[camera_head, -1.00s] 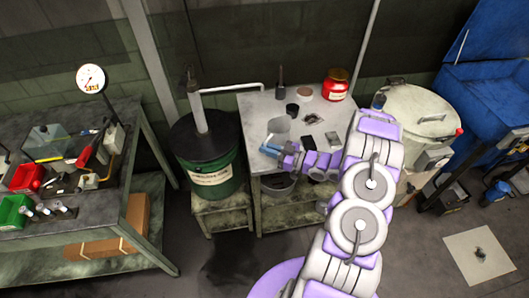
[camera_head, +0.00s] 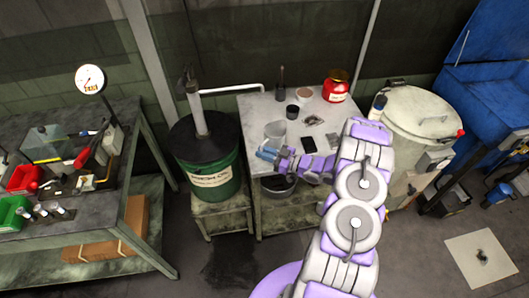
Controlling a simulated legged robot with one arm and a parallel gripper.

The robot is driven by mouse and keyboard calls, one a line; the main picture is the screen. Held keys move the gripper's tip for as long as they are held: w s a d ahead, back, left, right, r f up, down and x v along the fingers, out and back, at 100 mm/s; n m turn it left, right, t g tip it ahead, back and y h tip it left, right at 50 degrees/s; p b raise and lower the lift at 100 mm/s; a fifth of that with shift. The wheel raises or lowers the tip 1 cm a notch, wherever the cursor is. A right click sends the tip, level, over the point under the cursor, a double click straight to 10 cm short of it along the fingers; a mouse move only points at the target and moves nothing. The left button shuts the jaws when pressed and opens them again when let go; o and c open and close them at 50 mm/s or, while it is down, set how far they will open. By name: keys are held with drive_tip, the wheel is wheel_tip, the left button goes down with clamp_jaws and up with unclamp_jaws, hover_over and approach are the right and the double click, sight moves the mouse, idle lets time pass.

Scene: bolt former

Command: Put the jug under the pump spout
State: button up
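A grey jug (camera_head: 275,131) stands near the left edge of the small metal table (camera_head: 250,108). The pump (camera_head: 198,107) rises from a green oil drum with a black lid (camera_head: 208,180), left of the table. Its pale spout pipe (camera_head: 232,89) runs right and ends by the table's back left corner. The jug is in front of the spout end, not directly below it. My gripper (camera_head: 267,153) is at the table's front left, close in front of the jug. Its blue fingers are small in view; I cannot tell whether they are apart or touch the jug.
On the table are a dark cup (camera_head: 292,111), a red tin (camera_head: 336,86), a round container (camera_head: 304,94) and a black flat item (camera_head: 309,145). A pan (camera_head: 278,185) sits below. A pale drum (camera_head: 418,112) stands right. A workbench (camera_head: 90,221) is left.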

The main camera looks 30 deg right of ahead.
drive_tip(key=o, duration=0.3)
drive_tip(key=shift+f+b, duration=0.1)
drive_tip(key=shift+b, duration=0.35)
